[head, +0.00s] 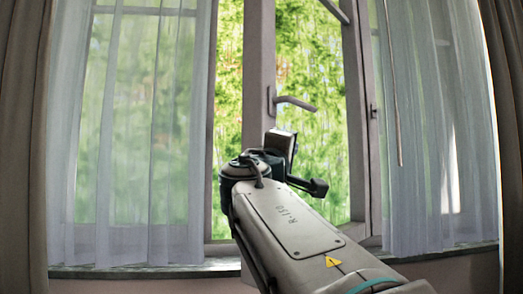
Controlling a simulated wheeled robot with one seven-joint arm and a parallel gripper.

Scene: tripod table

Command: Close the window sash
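The window sash (258,60) is in the middle of the head view, a grey-brown frame with greenery showing through it. Its slanted top bar suggests it stands ajar; how far is unclear. A lever handle (297,103) sticks out to the right from the sash's upright. My arm reaches up from the lower right, and my gripper (284,150) is at its far end, below the handle in the picture. Whether it touches the sash cannot be told. The fingers are not clearly visible, being small and partly hidden by my wrist, and nothing is seen held.
Sheer white curtains hang on the left (130,140) and right (430,130), with dark brown drapes (22,130) at the outer edges. A thin rod (393,90) hangs before the right curtain. A stone sill (150,270) runs below the window.

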